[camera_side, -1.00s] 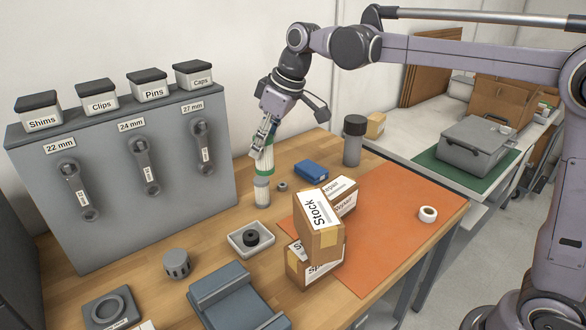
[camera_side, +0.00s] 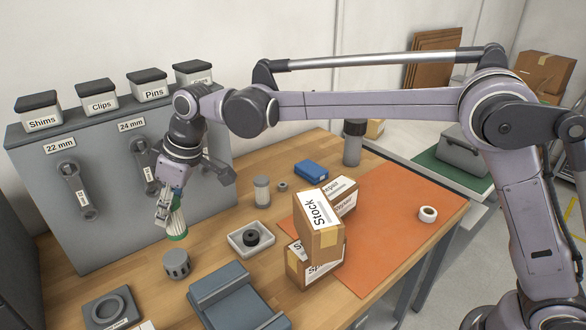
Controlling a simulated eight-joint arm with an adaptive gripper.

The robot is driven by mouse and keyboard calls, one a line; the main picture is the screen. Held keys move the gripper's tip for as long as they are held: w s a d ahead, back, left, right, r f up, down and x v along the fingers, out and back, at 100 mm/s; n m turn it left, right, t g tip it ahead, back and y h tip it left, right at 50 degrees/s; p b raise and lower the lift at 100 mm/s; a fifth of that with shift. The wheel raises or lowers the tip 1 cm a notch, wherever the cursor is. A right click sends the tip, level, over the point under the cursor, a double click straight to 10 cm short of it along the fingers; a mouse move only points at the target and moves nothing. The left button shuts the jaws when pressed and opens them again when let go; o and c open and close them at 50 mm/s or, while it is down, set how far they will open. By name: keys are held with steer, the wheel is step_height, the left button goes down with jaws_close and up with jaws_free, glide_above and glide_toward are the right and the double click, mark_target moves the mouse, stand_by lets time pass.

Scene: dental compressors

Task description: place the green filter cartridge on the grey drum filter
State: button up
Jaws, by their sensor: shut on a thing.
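The green filter cartridge (camera_side: 176,222), a pale pleated body with a green end at the bottom, is held tilted in my gripper (camera_side: 165,212). My gripper is shut on its upper part, and the fingers hide some of it. The grey drum filter (camera_side: 176,263), a short slotted grey cylinder, stands on the wooden bench just below the cartridge. The cartridge's green end appears a little above the drum filter and apart from it.
A white tray with a black part (camera_side: 262,247) and a grey block (camera_side: 238,302) lie to the right. A ring holder (camera_side: 108,308) is at front left. Stacked boxes (camera_side: 315,225) stand further right.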

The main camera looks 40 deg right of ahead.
steer(key=shift+a+f, duration=0.35)
steer(key=shift+f, duration=0.55)
steer(key=shift+a+f, duration=0.35)
steer(key=shift+f, duration=0.5)
steer(key=shift+a+f, duration=0.35)
steer(key=shift+f, duration=0.55)
steer(key=shift+f, duration=0.15)
steer(key=o, duration=1.2)
steer(key=v, duration=1.2)
